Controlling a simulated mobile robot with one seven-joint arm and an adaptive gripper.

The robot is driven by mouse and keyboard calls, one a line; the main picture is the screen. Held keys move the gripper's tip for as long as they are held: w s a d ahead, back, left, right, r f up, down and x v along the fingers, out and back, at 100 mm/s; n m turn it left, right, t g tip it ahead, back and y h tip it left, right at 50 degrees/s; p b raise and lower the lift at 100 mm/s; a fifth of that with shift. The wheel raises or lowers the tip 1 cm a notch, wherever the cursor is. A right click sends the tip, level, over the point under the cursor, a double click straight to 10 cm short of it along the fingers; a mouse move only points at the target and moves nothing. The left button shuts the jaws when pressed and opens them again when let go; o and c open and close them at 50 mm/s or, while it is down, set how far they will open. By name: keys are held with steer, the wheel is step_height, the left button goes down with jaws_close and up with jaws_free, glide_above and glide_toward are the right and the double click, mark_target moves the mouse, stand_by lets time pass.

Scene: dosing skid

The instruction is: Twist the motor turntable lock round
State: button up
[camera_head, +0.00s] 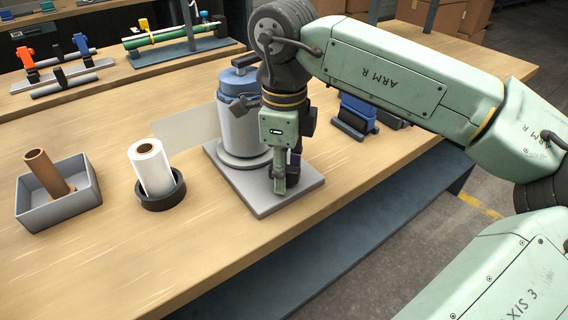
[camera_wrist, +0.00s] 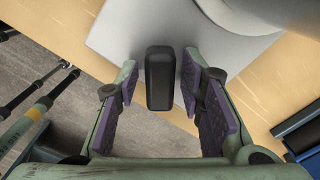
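The motor (camera_head: 238,125) is a grey cylinder with a blue top, standing on a round base on a square grey plate (camera_head: 262,205) on the bench. A black upright lock handle (camera_wrist: 160,78) shows in the wrist view near the plate's edge. My gripper (camera_head: 282,186) points down over the plate's front right part. In the wrist view my gripper (camera_wrist: 160,85) is open, its purple-padded fingers on either side of the black handle with a visible gap at each side. In the head view my gripper hides the handle. I cannot tell how deep the fingers reach around it.
A white roll (camera_head: 151,168) in a black holder and a grey tray (camera_head: 60,200) with a brown tube stand at left. A translucent sheet (camera_head: 187,132) stands beside the motor. Blue-black parts (camera_head: 355,118) lie right of it. The front bench top is clear.

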steer(key=o, duration=0.3)
steer(key=shift+o, duration=0.2)
steer(key=shift+r+p, duration=2.45)
steer(key=shift+r, duration=1.05)
steer(key=shift+c, duration=0.3)
